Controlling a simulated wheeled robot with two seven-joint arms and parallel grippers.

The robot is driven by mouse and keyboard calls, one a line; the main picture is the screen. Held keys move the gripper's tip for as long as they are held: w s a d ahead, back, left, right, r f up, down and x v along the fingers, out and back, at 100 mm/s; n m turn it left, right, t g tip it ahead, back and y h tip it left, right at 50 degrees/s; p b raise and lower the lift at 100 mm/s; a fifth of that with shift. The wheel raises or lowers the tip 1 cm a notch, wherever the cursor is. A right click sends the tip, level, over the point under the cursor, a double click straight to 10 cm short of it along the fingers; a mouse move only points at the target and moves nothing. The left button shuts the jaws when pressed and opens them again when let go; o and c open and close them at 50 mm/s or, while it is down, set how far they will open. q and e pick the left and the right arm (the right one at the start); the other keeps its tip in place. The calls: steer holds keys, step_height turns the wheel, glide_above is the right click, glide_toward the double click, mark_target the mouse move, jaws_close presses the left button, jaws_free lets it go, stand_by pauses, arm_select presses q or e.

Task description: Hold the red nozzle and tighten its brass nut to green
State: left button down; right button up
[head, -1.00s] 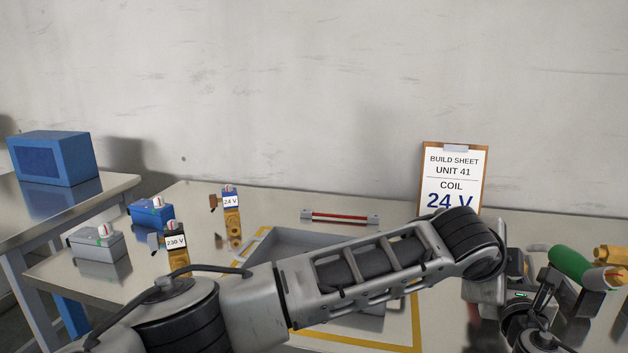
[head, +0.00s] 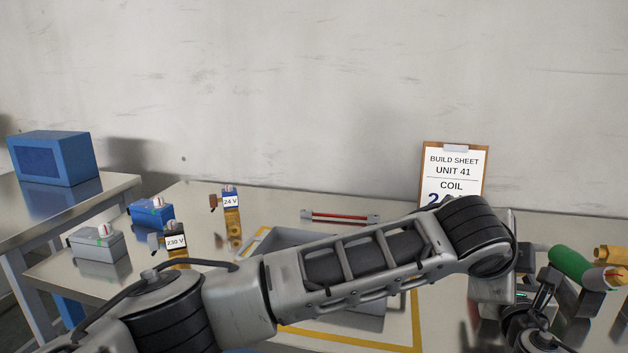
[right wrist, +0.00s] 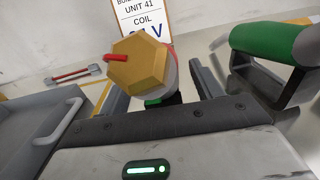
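In the right wrist view a brass hex nut (right wrist: 140,72) with a red pointer faces me, tilted. A pale grey and reddish part (right wrist: 171,75) shows behind it, with a bit of green below. The rest of the red nozzle is hidden. My right gripper (right wrist: 160,85) has its dark fingers apart on either side of the nut's lower part. A narrow gap shows by the right finger; contact on the left cannot be told. In the head view my left arm crosses from the left and hides much of the work area. My left gripper's fingers are hidden.
A green nozzle (head: 570,262) lies to the right, close by the right gripper; it also shows in the right wrist view (right wrist: 265,42). A grey tray (head: 285,236) lies under my left arm. The build sheet (head: 455,172) stands at the back. Labelled coils stand at left.

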steer(key=v, duration=1.2)
